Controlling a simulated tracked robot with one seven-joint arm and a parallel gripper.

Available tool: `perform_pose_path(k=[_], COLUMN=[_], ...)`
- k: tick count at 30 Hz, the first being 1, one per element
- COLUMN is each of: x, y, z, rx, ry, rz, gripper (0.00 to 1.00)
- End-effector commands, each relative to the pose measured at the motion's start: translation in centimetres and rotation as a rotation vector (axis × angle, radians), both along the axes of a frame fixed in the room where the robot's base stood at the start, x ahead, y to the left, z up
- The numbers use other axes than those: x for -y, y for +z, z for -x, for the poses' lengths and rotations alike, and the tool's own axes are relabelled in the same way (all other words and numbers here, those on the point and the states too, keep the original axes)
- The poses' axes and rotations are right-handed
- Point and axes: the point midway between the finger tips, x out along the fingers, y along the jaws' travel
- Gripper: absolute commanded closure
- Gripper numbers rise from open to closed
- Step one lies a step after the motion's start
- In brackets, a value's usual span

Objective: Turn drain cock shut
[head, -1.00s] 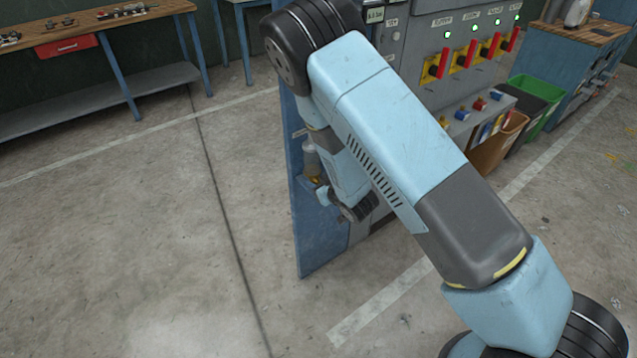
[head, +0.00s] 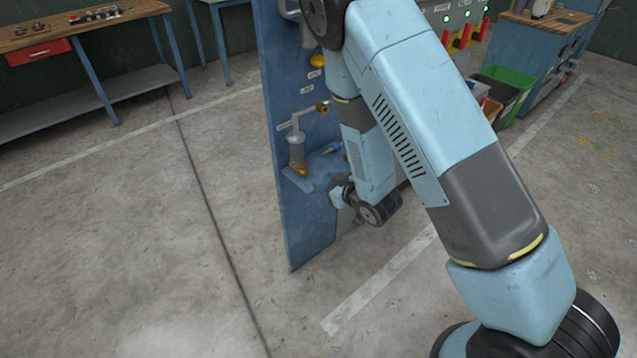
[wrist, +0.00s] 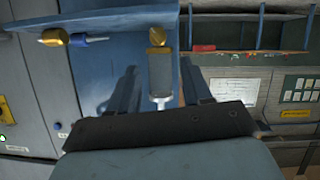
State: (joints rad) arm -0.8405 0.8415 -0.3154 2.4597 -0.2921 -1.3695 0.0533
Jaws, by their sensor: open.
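A grey filter bowl (head: 296,150) is mounted on the blue panel, with a brass drain cock (head: 300,171) at its foot. The wrist view looks turned over: the bowl (wrist: 160,72) hangs between my fingers in the picture, and the brass cock (wrist: 157,37) shows above the fingertips. My gripper (wrist: 158,66) is open, with one finger to each side of the bowl in that view. I cannot tell whether a finger touches it. In the head view my wrist is right of and below the bowl, and the fingers are mostly hidden.
The blue panel (head: 290,225) carries a ledge with a blue-handled part (head: 332,148), also seen in the wrist view (wrist: 88,40) beside a brass knob (wrist: 54,37). A workbench (head: 75,35) stands at the left and a green bin (head: 515,80) at the right. The floor in front is clear.

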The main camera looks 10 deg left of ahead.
Motion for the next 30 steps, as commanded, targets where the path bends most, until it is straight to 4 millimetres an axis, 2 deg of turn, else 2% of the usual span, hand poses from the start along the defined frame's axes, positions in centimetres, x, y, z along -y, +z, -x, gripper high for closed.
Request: perform_pose_path(k=[12,17,20,27,30], x=[0.3,0.4,1.1,4.6,6.4], y=[0.3,0.9,2.1,7.2,9.4], z=[0.4,0.0,-1.0,-4.2,-5.1], rx=[0.000,-0.002,-0.010,-0.058,-0.086], ry=[0.005,-0.006,-0.040,-0.176,-0.236], rz=[0.000,0.003,0.012,0.055,0.072], gripper=[0.52,0.67,0.77,1.00,1.00])
